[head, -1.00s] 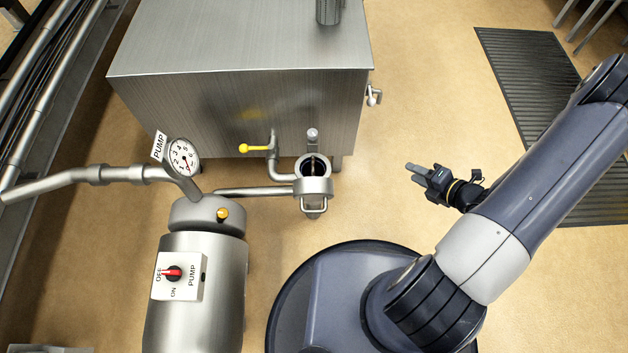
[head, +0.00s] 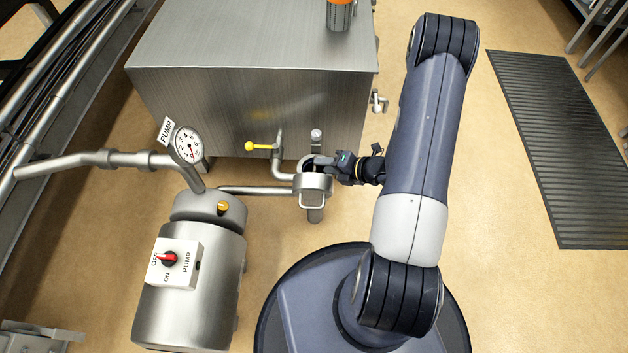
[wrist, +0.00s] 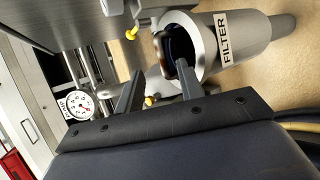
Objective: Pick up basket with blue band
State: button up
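My gripper (head: 326,160) is at the open mouth of the steel filter housing (head: 314,186), reaching in from the right. In the wrist view my gripper (wrist: 159,64) has its two fingers apart, with the open filter housing (wrist: 205,50) just beyond them. A dark, brownish curved piece (wrist: 163,50) shows inside the housing mouth between the fingertips. I cannot tell whether it belongs to a basket, and no blue band can be made out. A perforated metal basket with an orange band (head: 339,14) stands on the tank top, cut by the picture's upper edge.
The steel tank (head: 250,95) stands behind the housing. A yellow-handled valve (head: 258,146) and a pipe are close to its left. The pump (head: 190,290) with gauge and red switch stands at the left. Open floor and a dark ribbed mat (head: 560,150) are at the right.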

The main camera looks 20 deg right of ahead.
aim_at(319, 172)
jog(key=shift+w+a+f+b, duration=0.3)
jog(key=shift+w+f, duration=0.15)
jog(key=shift+w, duration=0.1)
jog(key=shift+w+a+f+b, duration=0.2)
jog(key=shift+w+a+f, duration=0.1)
jog(key=shift+w+f, duration=0.2)
jog(key=shift+w+a+f, duration=0.15)
jog(key=shift+w+a, duration=0.15)
jog(key=shift+w, duration=0.05)
jog(key=shift+c, duration=0.4)
grip_shut()
